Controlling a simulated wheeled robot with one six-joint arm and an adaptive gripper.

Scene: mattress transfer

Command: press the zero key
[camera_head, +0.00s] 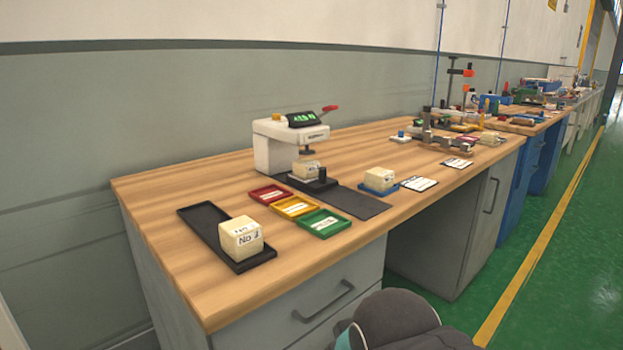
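A white bench device (270,150) with a green-lit display (303,119) and a red-tipped lever (330,108) stands at the back of the wooden bench. The digits on the display are too small to read surely. A pale foam block (306,169) sits under its round dark presser on a black base. A small black upright cylinder (322,173) stands at the right of that base. I cannot make out a key marked zero. My gripper is not in view; only a dark grey rounded part of my own arm shows at the bottom.
A pale labelled block (241,237) sits on a long black tray (203,222). Red (270,194), yellow (294,207) and green (318,223) trays lie beside it. Another block (380,178) rests on a blue holder. Tools and fixtures crowd the far end. The bench's front-left corner is bare.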

